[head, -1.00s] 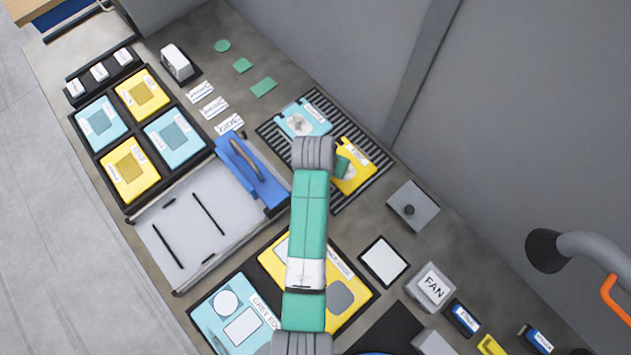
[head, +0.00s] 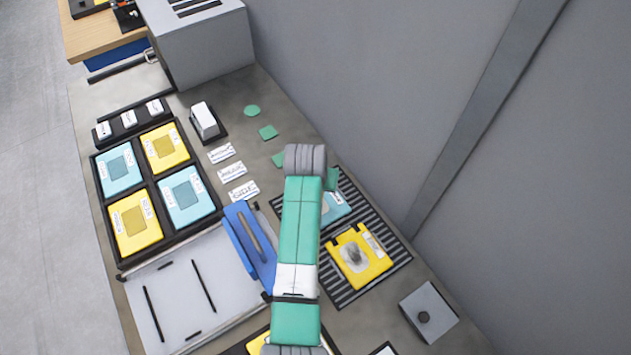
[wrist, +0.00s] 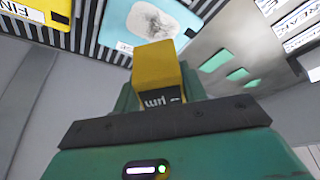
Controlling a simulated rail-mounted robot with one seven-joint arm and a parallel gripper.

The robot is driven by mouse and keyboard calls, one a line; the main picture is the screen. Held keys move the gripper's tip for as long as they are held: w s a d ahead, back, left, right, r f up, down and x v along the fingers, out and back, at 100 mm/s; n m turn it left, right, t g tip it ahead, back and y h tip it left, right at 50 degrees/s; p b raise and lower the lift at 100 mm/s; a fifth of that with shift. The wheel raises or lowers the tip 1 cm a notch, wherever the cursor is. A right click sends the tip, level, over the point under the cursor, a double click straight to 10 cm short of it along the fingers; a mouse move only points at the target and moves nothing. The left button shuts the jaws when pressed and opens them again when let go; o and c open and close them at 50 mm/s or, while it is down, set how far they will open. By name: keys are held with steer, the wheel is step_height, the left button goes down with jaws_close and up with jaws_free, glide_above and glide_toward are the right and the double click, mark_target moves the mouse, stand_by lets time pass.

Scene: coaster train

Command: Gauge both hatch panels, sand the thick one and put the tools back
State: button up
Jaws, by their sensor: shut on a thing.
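My gripper (wrist: 158,92) is shut on a yellow block-shaped gauge (wrist: 153,66) with a dark face reading "mm". In the head view my arm hides the gauge; only a green part of my gripper (head: 332,179) shows beside the wrist. The yellow hatch panel (head: 374,268) lies on the striped mat (head: 338,290), with a grey smudge on it. The light-blue hatch panel (head: 336,208) lies on the same mat, partly behind my arm. In the wrist view the light-blue panel (wrist: 125,22), also smudged, is beyond the gauge, and the yellow panel (wrist: 50,8) is at upper left.
A white block (head: 204,118) stands on a dark pad. A blue piece with a handle (head: 238,222) lies by the pale tray (head: 170,285). A rack (head: 98,205) holds yellow and light-blue panels. A grey box with a knob (head: 437,303) sits right of the mat; the wall is behind.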

step_height(320, 180, down, 5)
steer(key=b, duration=0.3)
steer(key=shift+r, duration=0.2)
steer(key=shift+f+b, duration=0.55)
steer(key=shift+f, duration=0.1)
steer(key=shift+r+p, duration=0.1)
steer(key=shift+p, duration=0.4)
steer(key=shift+f, duration=0.25)
stand_by(0.3)
steer(key=o, duration=1.2)
step_height(320, 180, up, 6)
steer(key=p, duration=0.5)
steer(key=shift+r, duration=0.1)
